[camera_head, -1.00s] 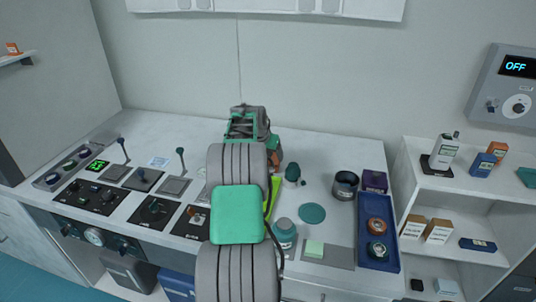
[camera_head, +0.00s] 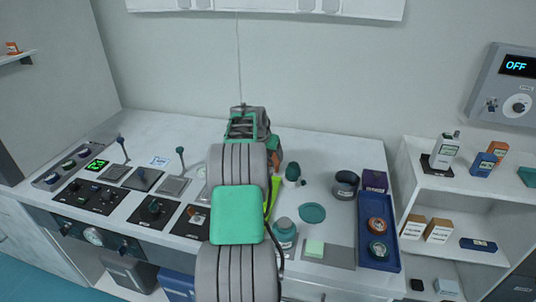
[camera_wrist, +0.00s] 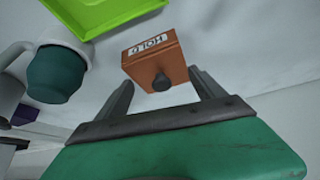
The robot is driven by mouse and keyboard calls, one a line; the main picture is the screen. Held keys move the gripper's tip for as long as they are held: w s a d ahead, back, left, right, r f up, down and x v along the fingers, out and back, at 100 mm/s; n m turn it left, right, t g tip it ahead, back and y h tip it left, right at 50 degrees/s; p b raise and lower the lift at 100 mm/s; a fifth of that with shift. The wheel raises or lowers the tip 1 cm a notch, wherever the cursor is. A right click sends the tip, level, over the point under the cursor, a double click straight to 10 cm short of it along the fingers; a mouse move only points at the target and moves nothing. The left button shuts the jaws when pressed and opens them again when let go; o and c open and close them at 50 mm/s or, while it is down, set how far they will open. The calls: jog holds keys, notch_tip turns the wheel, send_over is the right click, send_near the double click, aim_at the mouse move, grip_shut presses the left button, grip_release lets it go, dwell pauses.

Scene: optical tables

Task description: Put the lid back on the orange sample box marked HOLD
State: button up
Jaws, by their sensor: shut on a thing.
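The orange sample box (camera_wrist: 150,52) shows in the wrist view, just ahead of my gripper (camera_wrist: 161,80), with an upside-down HOLD label on its side. A dark round knob (camera_wrist: 161,83) stands on the orange face turned towards me, which looks like the lid. In the head view my arm hides most of this area; an orange-brown patch (camera_head: 277,158) shows beside the gripper end.
A lime green tray (camera_wrist: 105,12) lies close by the box. A teal jar (camera_wrist: 55,72) is at the left in the wrist view. In the head view a teal disc (camera_head: 312,213), a dark round pot (camera_head: 346,184) and a blue tray (camera_head: 365,250) stand right of my arm.

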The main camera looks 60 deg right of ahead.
dwell(0.3)
jog(key=o, duration=1.4)
jog(key=shift+c, duration=0.2)
jog(key=shift+r+p, duration=2.1)
jog(key=shift+r, duration=1.45)
jog(key=shift+c, duration=0.2)
grip_shut()
jog(key=shift+f, duration=0.2)
